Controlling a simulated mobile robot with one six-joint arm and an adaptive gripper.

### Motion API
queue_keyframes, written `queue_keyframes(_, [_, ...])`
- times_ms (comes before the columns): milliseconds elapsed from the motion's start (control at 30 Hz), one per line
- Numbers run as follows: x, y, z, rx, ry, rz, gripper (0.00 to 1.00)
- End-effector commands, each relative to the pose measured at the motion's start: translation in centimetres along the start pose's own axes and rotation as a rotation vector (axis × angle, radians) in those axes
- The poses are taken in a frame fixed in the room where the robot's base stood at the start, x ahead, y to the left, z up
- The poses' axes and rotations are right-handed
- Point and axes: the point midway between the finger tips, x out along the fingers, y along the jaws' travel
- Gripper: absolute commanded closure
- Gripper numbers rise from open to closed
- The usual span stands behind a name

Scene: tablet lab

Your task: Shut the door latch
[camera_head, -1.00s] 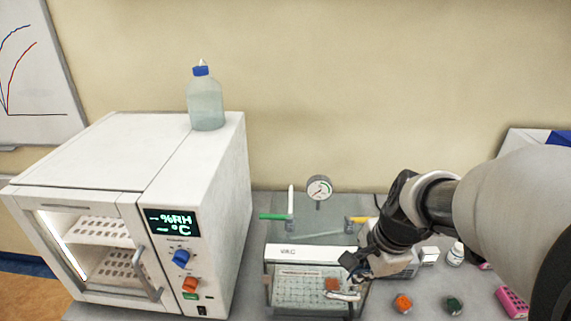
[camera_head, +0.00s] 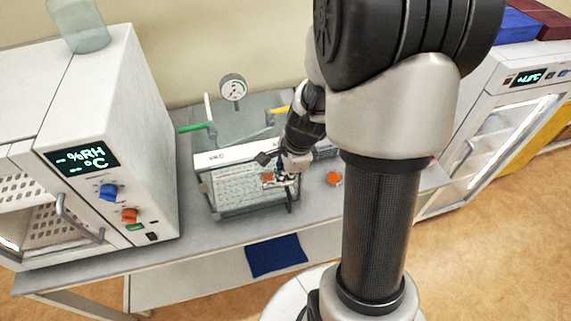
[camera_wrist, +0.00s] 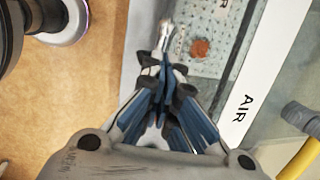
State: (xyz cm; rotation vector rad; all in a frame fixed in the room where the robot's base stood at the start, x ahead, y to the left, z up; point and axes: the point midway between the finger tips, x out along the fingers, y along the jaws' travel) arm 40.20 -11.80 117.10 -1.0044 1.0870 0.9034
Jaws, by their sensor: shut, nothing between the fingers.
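A clear-fronted chamber box (camera_head: 238,157) marked VAC stands on the bench, left of my arm in the head view. Its white top strip (camera_wrist: 262,80) reads AIR in the wrist view. A pale metallic latch piece (camera_wrist: 164,38) shows at the chamber's front edge in the wrist view, just beyond my fingertips. My gripper (camera_wrist: 162,68) is shut and empty. In the head view my gripper (camera_head: 284,177) is at the chamber's front right corner, and it partly hides the latch there. I cannot tell whether the fingers touch the latch.
A white oven-like cabinet (camera_head: 130,110) stands at left with a bottle (camera_head: 82,28) on top. A gauge (camera_head: 232,87) and green-handled valve (camera_head: 194,127) sit behind the chamber. An orange item (camera_head: 333,178) lies on the bench at right. A glass-door cabinet (camera_head: 492,120) stands far right.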

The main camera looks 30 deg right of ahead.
Motion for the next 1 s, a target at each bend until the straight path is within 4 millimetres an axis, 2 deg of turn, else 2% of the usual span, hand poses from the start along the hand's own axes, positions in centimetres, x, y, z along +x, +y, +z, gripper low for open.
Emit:
queue_keyframes(133, [1.1, 0.0, 0.0, 0.001, -0.001, 0.0, 1.0])
queue_keyframes(533, [1.4, 0.0, 0.1, -0.001, 0.0, 0.0, 1.0])
queue_keyframes(700, [2.8, 0.2, 0.6, -0.001, -0.001, 0.002, 1.0])
queue_keyframes(1000, [2.9, 0.5, 0.7, 0.002, -0.003, 0.01, 1.0])
